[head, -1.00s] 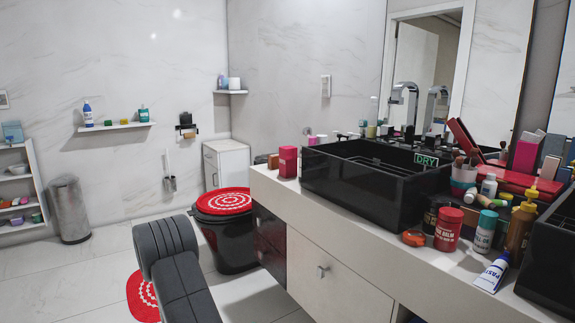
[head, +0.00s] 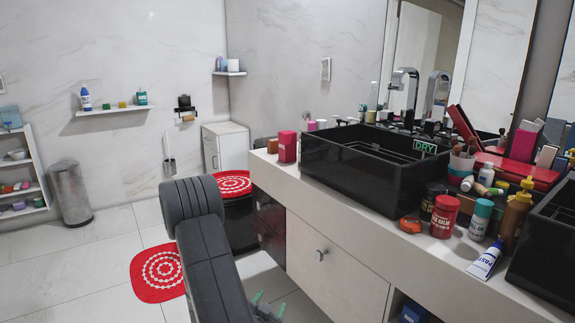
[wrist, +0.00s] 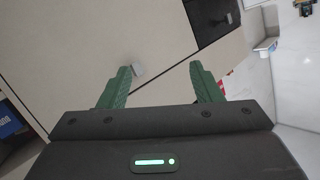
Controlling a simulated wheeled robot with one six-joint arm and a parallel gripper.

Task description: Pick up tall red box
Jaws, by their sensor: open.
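A small upright red box (head: 287,146) stands on the left end of the white counter, just left of the black sink. A taller pinkish-red box (head: 523,141) stands among other boxes at the right by the mirror; I cannot tell for certain which one is the tall red box. My gripper (head: 267,304) shows at the bottom of the head view, low in front of the cabinet and well below the counter top. In the wrist view my gripper (wrist: 163,85) has its green fingers apart with nothing between them, facing the cabinet front. Neither box is identifiable there.
The black sink (head: 358,173) fills much of the counter (head: 385,240). Jars, bottles and a paste tube (head: 486,260) crowd its right side. A cabinet door knob (head: 320,255) sticks out near my arm. A round-patterned red mat (head: 159,272) lies on open floor at left.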

